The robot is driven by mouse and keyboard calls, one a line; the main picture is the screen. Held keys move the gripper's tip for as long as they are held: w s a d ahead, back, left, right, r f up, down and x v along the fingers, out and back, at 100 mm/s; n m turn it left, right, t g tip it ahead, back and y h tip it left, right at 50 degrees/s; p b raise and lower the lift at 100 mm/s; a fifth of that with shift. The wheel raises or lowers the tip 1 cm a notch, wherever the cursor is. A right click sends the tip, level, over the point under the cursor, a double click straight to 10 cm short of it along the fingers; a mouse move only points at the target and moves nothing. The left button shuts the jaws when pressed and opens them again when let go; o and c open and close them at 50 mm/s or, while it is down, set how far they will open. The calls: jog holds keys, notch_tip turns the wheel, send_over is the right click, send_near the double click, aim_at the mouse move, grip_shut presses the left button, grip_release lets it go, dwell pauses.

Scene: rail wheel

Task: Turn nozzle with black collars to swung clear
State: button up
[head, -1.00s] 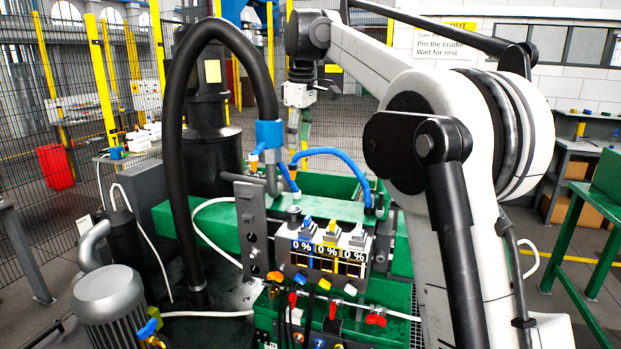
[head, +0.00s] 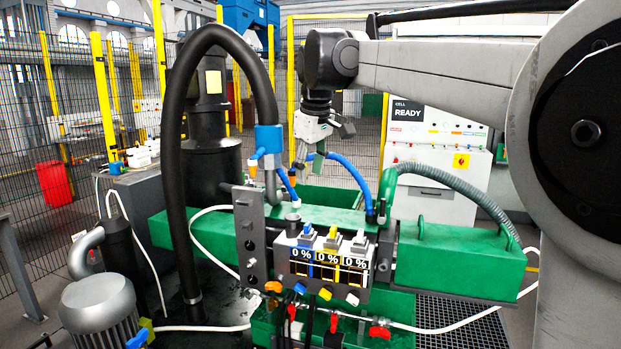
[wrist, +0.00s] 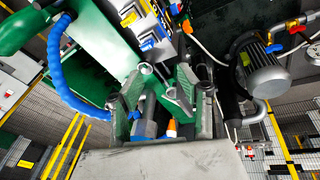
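A blue hose (head: 350,171) arches right of my gripper. I cannot tell which nozzle has black collars.
The panel with "0 %" displays (head: 327,262) stands in front on the green beam (head: 455,262). A grey ribbed hose (head: 450,182) arches at the right. A motor (head: 98,308) stands front left. A white cabinet reading "READY" (head: 435,150) stands behind.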

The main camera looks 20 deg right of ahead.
jog(key=shift+s+f, duration=0.15)
jog(key=shift+s, duration=0.1)
jog(key=shift+f, duration=0.1)
jog(key=c, duration=0.3)
jog(key=f+n+h, duration=0.1)
jog(key=w+d+f+n, duration=0.1)
jog(key=w+f+n+t+h, duration=0.1)
jog(key=shift+w+d+f+h, duration=0.2)
jog(key=shift+d+f+h, duration=0.1)
jog(key=shift+f, duration=0.1)
grip_shut()
jog(key=n+t+h, duration=0.5)
jog(key=n+t, duration=0.7)
jog(key=n, duration=0.9)
send_near(292, 176)
jog(key=p+x, duration=0.3)
jog(key=x, duration=0.4)
jog(key=shift+w+d, duration=0.1)
jog(key=shift+w, duration=0.2)
